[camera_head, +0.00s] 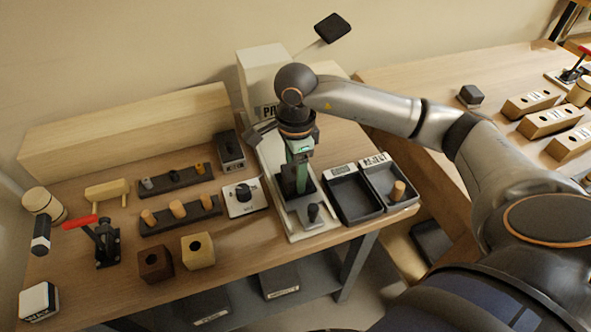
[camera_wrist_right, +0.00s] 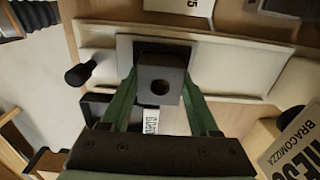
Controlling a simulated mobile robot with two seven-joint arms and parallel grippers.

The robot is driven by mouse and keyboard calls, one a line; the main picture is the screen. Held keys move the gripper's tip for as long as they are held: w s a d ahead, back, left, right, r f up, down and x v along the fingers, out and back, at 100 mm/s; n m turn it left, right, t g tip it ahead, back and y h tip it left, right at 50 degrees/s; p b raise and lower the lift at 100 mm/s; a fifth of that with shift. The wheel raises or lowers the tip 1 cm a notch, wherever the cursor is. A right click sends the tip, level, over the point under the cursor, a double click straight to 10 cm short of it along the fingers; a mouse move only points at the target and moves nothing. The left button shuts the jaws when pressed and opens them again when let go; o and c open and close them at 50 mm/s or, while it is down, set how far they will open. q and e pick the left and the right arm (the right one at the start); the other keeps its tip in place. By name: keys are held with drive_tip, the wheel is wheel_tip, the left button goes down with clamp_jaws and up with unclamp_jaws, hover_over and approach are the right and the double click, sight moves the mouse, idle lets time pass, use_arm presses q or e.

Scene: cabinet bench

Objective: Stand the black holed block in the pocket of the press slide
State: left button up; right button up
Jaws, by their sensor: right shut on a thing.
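My right gripper (camera_head: 299,184) reaches down over the press, its green fingers pointing at the slide. In the right wrist view the gripper (camera_wrist_right: 160,92) is shut on the black holed block (camera_wrist_right: 161,102), whose round hole faces the camera. The block is at the grey press slide (camera_wrist_right: 124,48), within its outline in this view. I cannot tell whether it is seated in the pocket or just above it. The slide's black knob (camera_head: 314,212) stands at the near end, and shows in the wrist view (camera_wrist_right: 80,74). My left gripper is not in view.
Two dark trays (camera_head: 352,212) lie right of the press; the right one holds a wooden peg (camera_head: 398,191). A switch box (camera_head: 243,197) and peg racks (camera_head: 180,215) lie left. A red-handled clamp (camera_head: 106,245) and two holed blocks (camera_head: 198,250) stand at front left.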

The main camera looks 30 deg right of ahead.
drive_tip(key=shift+s+f+b, duration=0.1)
drive_tip(key=shift+f+b, duration=0.2)
drive_tip(key=shift+b, duration=0.05)
idle(0.6)
drive_tip(key=o, duration=1.4)
drive_tip(key=shift+f, duration=0.15)
drive_tip(key=shift+s+a, duration=0.1)
drive_tip(key=shift+c, duration=1.4)
drive_tip(key=shift+o, duration=0.5)
drive_tip(key=shift+r+p, duration=2.25)
drive_tip(key=shift+r, duration=1.5)
